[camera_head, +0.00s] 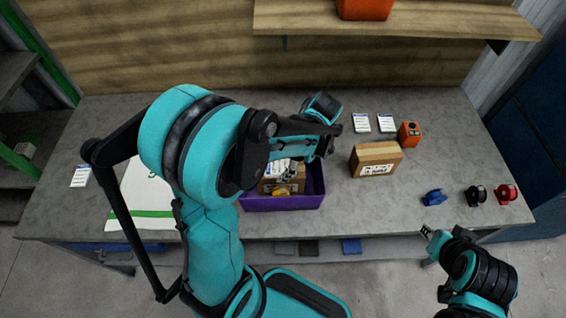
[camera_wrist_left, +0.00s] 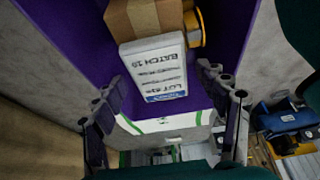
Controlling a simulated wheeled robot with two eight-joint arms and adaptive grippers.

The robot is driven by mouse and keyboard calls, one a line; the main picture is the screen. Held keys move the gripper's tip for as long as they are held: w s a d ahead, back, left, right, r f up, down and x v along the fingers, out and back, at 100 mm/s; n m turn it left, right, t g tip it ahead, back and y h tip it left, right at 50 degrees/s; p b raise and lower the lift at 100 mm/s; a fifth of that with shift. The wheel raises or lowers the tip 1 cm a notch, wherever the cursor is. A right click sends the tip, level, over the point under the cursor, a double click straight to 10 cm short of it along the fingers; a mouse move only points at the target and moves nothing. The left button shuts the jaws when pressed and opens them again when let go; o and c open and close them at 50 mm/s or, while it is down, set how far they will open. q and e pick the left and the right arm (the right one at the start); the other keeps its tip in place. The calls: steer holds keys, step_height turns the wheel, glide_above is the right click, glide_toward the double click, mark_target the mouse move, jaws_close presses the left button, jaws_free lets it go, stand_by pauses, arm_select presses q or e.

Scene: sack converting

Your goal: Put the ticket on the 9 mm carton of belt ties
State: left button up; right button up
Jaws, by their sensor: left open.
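A white ticket (camera_wrist_left: 155,68) with "BATCH 20" and "LOT" print and a blue band lies against a brown carton (camera_wrist_left: 143,17) in the purple bin (camera_wrist_left: 75,45). My left gripper (camera_wrist_left: 167,108) is open, its fingers apart on either side of the ticket's near end, not closed on it. In the head view my left gripper (camera_head: 300,150) is over the bin (camera_head: 285,202), and my arm hides part of it. Another brown carton (camera_head: 375,160) with a white label stands right of the bin; its size print is unreadable. My right gripper (camera_head: 432,236) is by the table's front edge.
White cards (camera_head: 362,123) and an orange device (camera_head: 409,133) are behind the right carton. Blue (camera_head: 434,198), black (camera_head: 475,195) and red (camera_head: 505,194) items stand at right. A white sack (camera_head: 145,190) with a green stripe lies left. A wooden shelf (camera_head: 400,22) overhangs the back.

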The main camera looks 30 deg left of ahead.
arm_select(q)
steer(key=shift+r, duration=0.3)
steer(key=p+v, duration=0.4)
steer(key=v, duration=0.7)
steer(key=s+d+r+m+t+h, duration=0.1)
steer(key=s+m+t+h, duration=0.1)
steer(key=m, duration=1)
steer(key=s+d+r+m+t+h, duration=0.2)
steer(key=s+m+t, duration=0.3)
steer(key=m, duration=0.7)
steer(key=t, duration=0.2)
steer(key=shift+s+r+t, duration=0.15)
steer(key=shift+r+t, duration=0.1)
steer(key=shift+t, duration=0.05)
steer(key=shift+d, duration=0.15)
